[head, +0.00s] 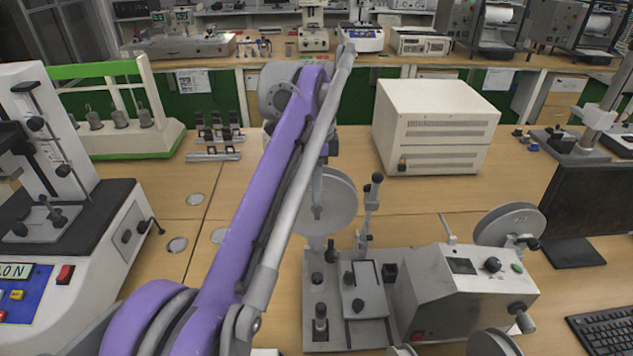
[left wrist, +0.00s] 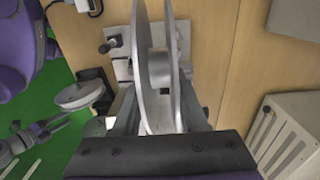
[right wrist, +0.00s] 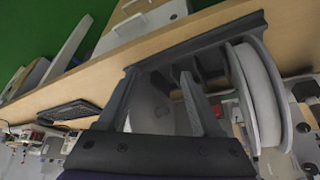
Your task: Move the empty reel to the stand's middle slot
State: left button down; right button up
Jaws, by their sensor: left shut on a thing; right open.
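The empty reel (left wrist: 143,60), with pale grey flanges and a bare hub, hangs in my left gripper (left wrist: 155,118). In the head view the reel (head: 334,203) is upright above the left end of the winding machine, and my left arm hides its upper left part. My right gripper (right wrist: 158,78) is open near the table's front edge. A reel with a pale, full-looking rim (right wrist: 262,95) is right beside it. Reel discs also show at the bottom of the head view (head: 490,344). I cannot make out the stand's slots clearly.
The winding machine (head: 462,285) carries another reel (head: 510,224) at its back right. A beige cabinet (head: 437,127) stands behind. A monitor (head: 590,205) and keyboard (head: 607,336) are at the right.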

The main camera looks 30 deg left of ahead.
aim_at(316, 212)
pick_arm(q)
jog(key=shift+f+b, duration=2)
jog(key=shift+f, duration=1.8)
jog(key=shift+a, duration=0.1)
